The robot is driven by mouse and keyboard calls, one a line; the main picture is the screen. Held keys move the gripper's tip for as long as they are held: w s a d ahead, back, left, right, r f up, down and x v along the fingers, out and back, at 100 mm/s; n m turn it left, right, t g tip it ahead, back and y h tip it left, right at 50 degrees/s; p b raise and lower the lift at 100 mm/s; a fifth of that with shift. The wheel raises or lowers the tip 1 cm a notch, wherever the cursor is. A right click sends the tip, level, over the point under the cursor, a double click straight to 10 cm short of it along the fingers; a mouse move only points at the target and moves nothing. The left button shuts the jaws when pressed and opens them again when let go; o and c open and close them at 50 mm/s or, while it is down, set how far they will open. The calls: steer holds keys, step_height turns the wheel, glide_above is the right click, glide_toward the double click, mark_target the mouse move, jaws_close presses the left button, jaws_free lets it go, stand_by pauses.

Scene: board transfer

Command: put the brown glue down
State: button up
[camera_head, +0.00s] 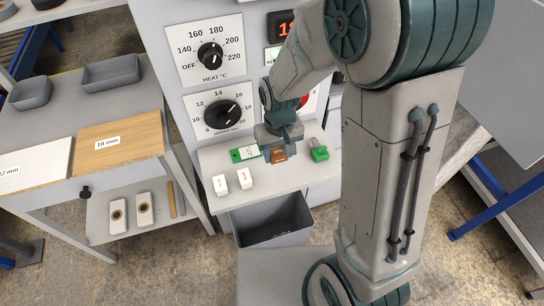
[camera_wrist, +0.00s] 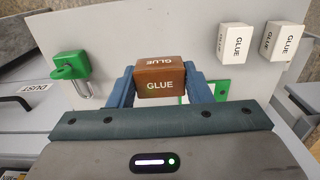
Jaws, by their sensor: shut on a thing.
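The brown glue (camera_wrist: 160,82) is a small brown block with GLUE in white letters. It sits between the two fingers of my gripper (camera_wrist: 160,88), which is shut on it. In the head view my gripper (camera_head: 279,152) holds the brown glue (camera_head: 278,155) over or on the light grey shelf (camera_head: 262,199) below the dials. I cannot tell whether the block touches the shelf. Two white glue blocks stand on the shelf to the left, one (camera_head: 220,185) beside the other (camera_head: 245,179).
A green padlock (camera_head: 319,150) lies right of my gripper. A green-and-white tag (camera_head: 245,153) lies to its left. An open grey bin (camera_head: 272,222) is below the shelf's front edge. The control panel with dials (camera_head: 218,110) rises behind. The shelf's front middle is clear.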

mark_target(272, 165)
steer(key=shift+w+a+f, duration=0.75)
steer(key=shift+w+a, duration=0.1)
steer(key=shift+w, duration=0.05)
steer(key=shift+f, duration=2)
steer(key=shift+f, duration=0.15)
steer(key=o, duration=1)
